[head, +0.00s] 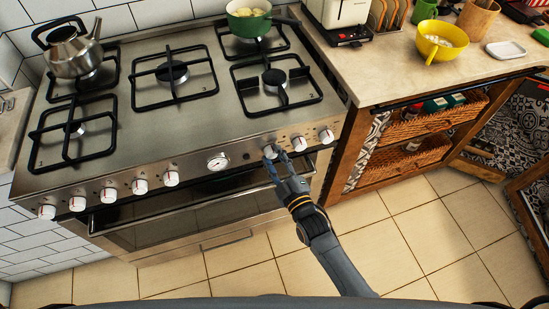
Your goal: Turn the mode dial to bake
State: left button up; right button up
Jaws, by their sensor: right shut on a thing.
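A steel stove (130,150) has a row of white-and-red dials along its front panel. My right gripper (274,162) reaches up from below and is shut on the dial (270,151) just right of the round gauge (218,161). The fingers cover part of this dial, and its markings are too small to read. Two more dials, a middle one (299,144) and an end one (326,136), sit to the right of my gripper. My left gripper is not in view.
More dials (139,187) line the panel's left part. The oven door handle (160,207) runs below them. A kettle (71,50) and a green pot (248,20) stand on the burners. The tiled floor (400,230) is clear.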

jog(key=m, duration=0.5)
jog(key=shift+f+m+t+b, duration=0.15)
jog(key=shift+m+t+b, duration=0.15)
jog(key=shift+t+b, duration=0.1)
jog(key=m, duration=0.5)
jog(key=shift+b, duration=0.35)
jog(key=shift+m+t+h, duration=0.3)
jog(key=shift+t+h, duration=0.1)
jog(key=o, duration=1.2)
jog(key=shift+d, duration=0.1)
jog(key=shift+s, duration=0.2)
jog(key=v, duration=1.1)
jog(key=shift+s+d, duration=0.2)
jog(key=shift+s, duration=0.1)
